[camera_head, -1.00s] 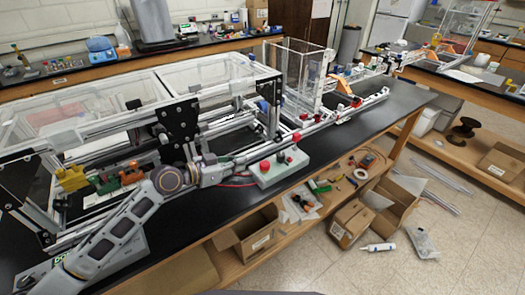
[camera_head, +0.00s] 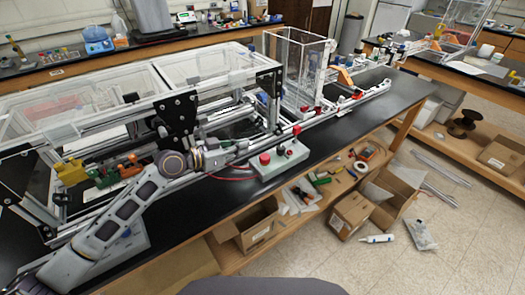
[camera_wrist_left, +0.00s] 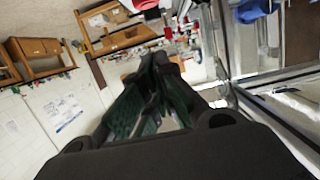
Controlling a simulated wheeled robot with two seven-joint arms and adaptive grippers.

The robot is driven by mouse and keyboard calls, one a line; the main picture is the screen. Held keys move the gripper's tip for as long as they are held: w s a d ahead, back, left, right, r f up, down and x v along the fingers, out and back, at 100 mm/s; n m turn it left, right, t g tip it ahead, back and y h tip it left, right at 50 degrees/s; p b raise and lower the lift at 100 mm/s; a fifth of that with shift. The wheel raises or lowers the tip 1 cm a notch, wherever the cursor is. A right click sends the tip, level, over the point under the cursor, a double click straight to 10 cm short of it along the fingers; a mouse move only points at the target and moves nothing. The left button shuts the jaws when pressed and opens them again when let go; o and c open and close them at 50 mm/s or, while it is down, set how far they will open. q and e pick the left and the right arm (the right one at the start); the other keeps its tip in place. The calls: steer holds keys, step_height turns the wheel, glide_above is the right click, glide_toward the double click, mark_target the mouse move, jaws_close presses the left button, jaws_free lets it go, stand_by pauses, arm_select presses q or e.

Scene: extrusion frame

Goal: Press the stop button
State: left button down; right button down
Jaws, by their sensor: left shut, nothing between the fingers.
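A pale control box (camera_head: 283,166) lies on the black bench near its front edge. My right gripper is not in view.
The extrusion frame (camera_head: 150,102) with clear panels runs along the bench behind my left arm. A red cable (camera_head: 230,178) lies left of the box. Open cardboard boxes (camera_head: 255,228) sit on the lower shelf. The bench front right of the box is clear.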

arm_select(q)
steer(key=p, duration=0.2)
glide_above(263, 158)
steer(key=shift+s+a+f, duration=0.1)
steer(key=shift+a+f, duration=0.15)
steer(key=shift+f, duration=0.65)
steer(key=shift+d+f+p, duration=0.15)
steer(key=shift+f+p, duration=0.15)
steer(key=shift+f, duration=1.85)
